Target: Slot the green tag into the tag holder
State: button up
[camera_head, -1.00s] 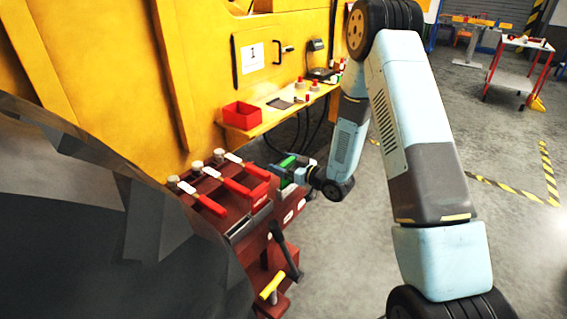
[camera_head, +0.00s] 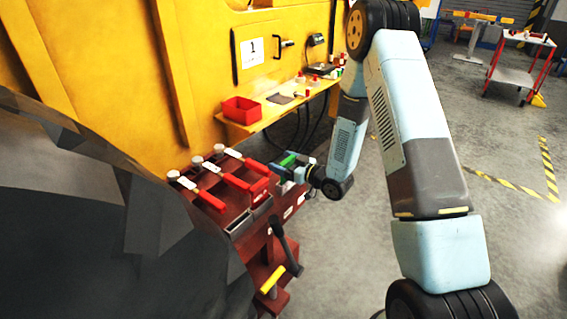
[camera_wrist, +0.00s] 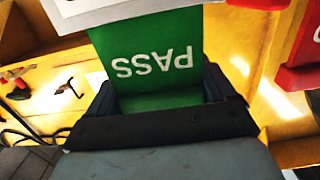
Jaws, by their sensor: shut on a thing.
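The green tag (camera_wrist: 150,65), lettered "PASS" and seen upside down, is between the fingers of my gripper (camera_wrist: 160,100) in the wrist view. Its far end meets a pale, light-coloured piece (camera_wrist: 110,12) at the top of that view; I cannot tell whether that is part of the tag or of a holder. In the head view my gripper (camera_head: 290,172) is shut on the green tag (camera_head: 288,160) at the right end of the dark red bench. The tag holder cannot be made out clearly in either view.
A red bin (camera_head: 241,110) sits on the yellow shelf (camera_head: 262,122) behind. A black lever (camera_head: 283,245) and a yellow handle (camera_head: 272,279) are in front. Open floor lies to the right.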

jog(key=shift+f, duration=0.2)
dwell(0.7)
jog(key=o, duration=0.9)
jog(key=f+v, duration=0.1)
jog(key=v, duration=1.3)
notch_tip(320, 180, up, 8)
jog(key=shift+w, duration=0.1)
